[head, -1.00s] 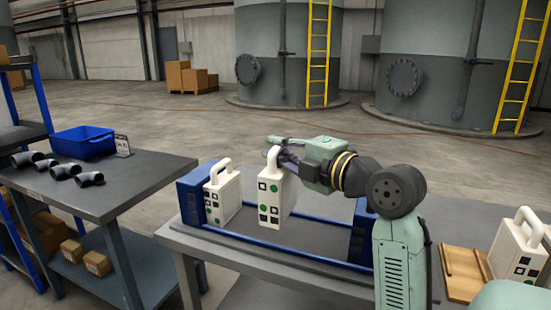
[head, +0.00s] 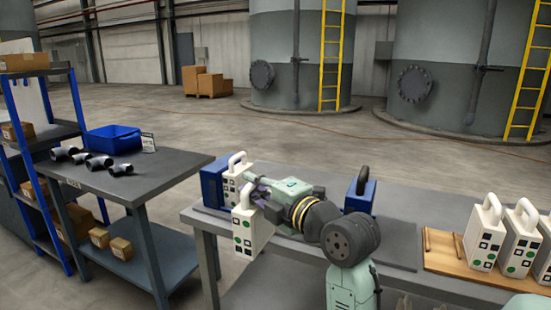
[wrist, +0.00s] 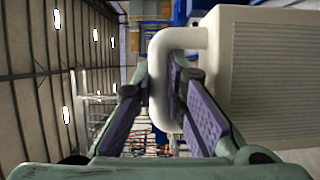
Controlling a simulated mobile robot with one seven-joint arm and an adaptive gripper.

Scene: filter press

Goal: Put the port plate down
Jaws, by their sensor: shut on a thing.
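My gripper (head: 262,192) is shut on the white handle of a port plate (head: 250,238), a white block with green dots and black squares. The plate hangs upright at the front edge of the press table, overlapping the edge in the head view; the gap to the table cannot be told. In the wrist view, both fingers (wrist: 160,98) are around the handle (wrist: 163,75), with the plate's ribbed side (wrist: 262,80) at right. A second white plate (head: 230,186) stands behind, beside the press's blue left end block (head: 211,188). The blue right end block (head: 360,198) has a dark handle.
A wooden rack (head: 447,250) at right holds several white plates (head: 484,236). The left table (head: 150,180) carries dark pipe elbows (head: 97,163) and a blue bin (head: 112,139); its right front part is bare. A shelf with boxes stands at far left.

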